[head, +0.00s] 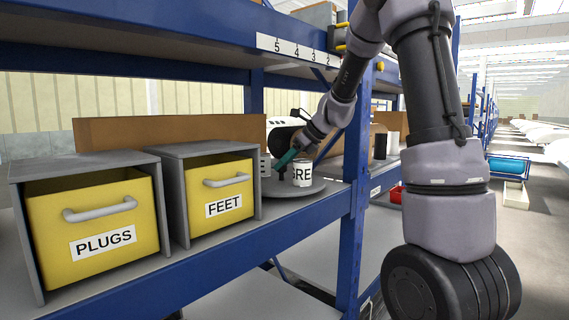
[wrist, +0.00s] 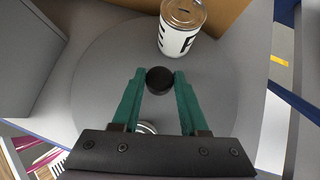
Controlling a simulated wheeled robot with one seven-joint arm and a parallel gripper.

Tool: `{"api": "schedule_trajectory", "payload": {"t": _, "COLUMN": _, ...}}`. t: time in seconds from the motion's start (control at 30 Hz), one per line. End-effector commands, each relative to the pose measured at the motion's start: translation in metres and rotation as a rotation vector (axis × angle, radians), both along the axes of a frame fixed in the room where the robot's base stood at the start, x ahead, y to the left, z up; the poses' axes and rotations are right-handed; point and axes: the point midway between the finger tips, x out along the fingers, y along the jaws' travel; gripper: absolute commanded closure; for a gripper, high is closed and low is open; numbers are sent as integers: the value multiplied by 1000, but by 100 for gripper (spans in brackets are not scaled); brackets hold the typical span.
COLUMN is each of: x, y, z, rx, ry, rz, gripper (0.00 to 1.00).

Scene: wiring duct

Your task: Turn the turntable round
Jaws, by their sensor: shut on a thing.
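The turntable (head: 283,194) is a flat grey disc on the blue-framed shelf, right of the drawer boxes; it also fills much of the wrist view (wrist: 95,75). A white can with black letters (head: 302,174) stands upright on it. In the wrist view, a can (wrist: 180,38) stands near the disc's far edge, and a silver rim (wrist: 147,127) shows partly hidden below my gripper. My gripper (wrist: 159,88) has its teal fingers closed on a round black knob (wrist: 159,77) over the disc. In the head view my gripper (head: 286,159) reaches in beside the lettered can.
Two grey boxes with yellow drawers, PLUGS (head: 95,215) and FEET (head: 220,190), stand left of the turntable. A brown board (head: 170,130) runs behind them. A blue upright (head: 353,230) rises at right. Dark and white cylinders (head: 392,145) stand further right.

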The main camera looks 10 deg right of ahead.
Motion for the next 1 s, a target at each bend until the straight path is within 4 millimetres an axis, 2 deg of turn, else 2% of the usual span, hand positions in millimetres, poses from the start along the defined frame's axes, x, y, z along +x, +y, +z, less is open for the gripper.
{"api": "schedule_trajectory", "payload": {"t": 0.47, "x": 2, "y": -1, "z": 0, "rx": -3, "ry": -2, "rz": 81, "gripper": 100}}
{"api": "schedule_trajectory", "payload": {"t": 1.0, "x": 5, "y": -2, "z": 0, "rx": 0, "ry": -2, "rz": 342, "gripper": 100}}
